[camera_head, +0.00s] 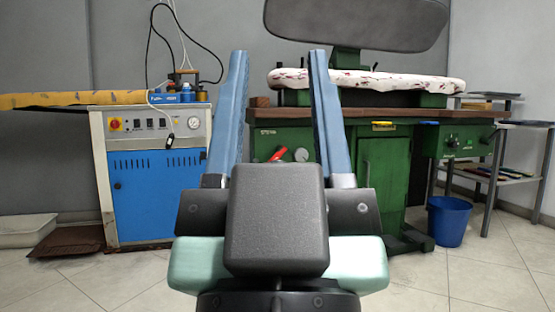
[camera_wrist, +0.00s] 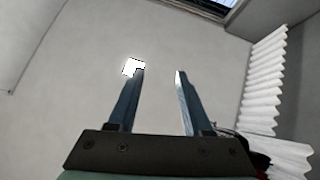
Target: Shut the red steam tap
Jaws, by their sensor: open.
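The red steam tap (camera_head: 278,154) is a small red lever on the front of the green pressing table (camera_head: 380,130), left of a round gauge. In the head view it shows between my gripper's fingers, well beyond them. My gripper (camera_head: 279,54) is open and empty, with two blue fingers pointing up in front of the camera. In the wrist view the open gripper (camera_wrist: 160,73) has only wall behind it, and the tap is not seen there. The fingers hide parts of the green table's front.
A blue and white steam unit (camera_head: 152,170) with a padded board stands left. A blue bucket (camera_head: 449,220) stands on the floor at right, near a shelf rack (camera_head: 492,172). Some tiled floor is clear.

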